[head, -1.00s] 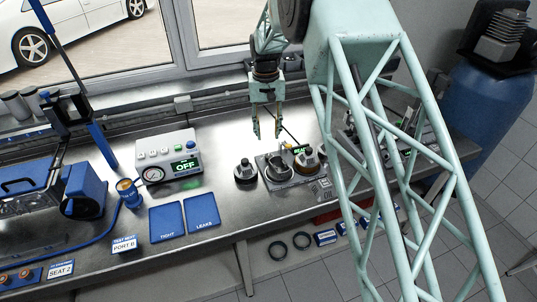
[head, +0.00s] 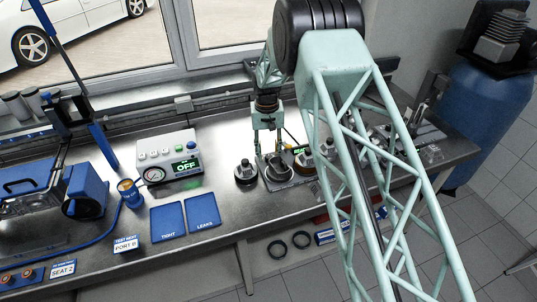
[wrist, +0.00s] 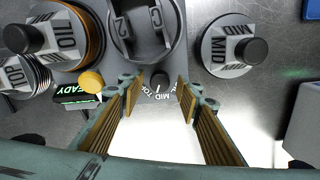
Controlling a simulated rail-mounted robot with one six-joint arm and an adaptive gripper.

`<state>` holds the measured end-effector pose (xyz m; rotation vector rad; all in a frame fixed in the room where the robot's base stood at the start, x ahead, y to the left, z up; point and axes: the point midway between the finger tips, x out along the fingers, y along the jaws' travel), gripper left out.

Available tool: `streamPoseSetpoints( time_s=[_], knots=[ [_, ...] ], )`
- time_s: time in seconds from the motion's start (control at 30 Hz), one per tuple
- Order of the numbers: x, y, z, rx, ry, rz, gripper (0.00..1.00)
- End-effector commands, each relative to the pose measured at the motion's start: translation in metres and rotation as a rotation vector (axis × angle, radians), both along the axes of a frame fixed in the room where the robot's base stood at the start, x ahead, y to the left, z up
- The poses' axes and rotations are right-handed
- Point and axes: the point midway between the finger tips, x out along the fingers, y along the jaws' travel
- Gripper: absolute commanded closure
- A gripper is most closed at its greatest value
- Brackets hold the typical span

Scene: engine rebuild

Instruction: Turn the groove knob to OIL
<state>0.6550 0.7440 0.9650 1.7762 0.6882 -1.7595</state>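The groove knob (wrist: 160,80) is a small dark round knob at the plate's edge, low centre in the wrist view. A white line shows below it, between the printed words TOP and MID. The end of the scale on the right is partly hidden by a finger, and I cannot read OIL there. My gripper (wrist: 158,92) is open, its fingers apart on either side of the knob, with no clear contact. In the head view my gripper (head: 267,152) is low over the fixture plate (head: 287,184), and I cannot make out the knob.
A yellow button (wrist: 92,82) and lit READY display (wrist: 73,96) sit close to one finger. Ring holders labelled MID (wrist: 226,55), OIL (wrist: 62,38) and TOP (wrist: 17,78) stand around the plate. A tester reading OFF (head: 187,167) stands left on the bench.

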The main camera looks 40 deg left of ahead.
Motion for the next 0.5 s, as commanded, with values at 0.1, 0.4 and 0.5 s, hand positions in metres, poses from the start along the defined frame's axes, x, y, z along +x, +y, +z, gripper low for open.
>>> streamPoseSetpoints(
  time_s=[0.1,0.4,0.5],
  knots=[
    [0.0001,-0.0001,-0.0038,0.0,0.0,0.0,0.68],
    [0.0,-0.0002,-0.0053,0.0,0.0,0.0,0.68],
    [0.0,-0.0002,-0.0053,0.0,0.0,0.0,0.74]
  ],
)
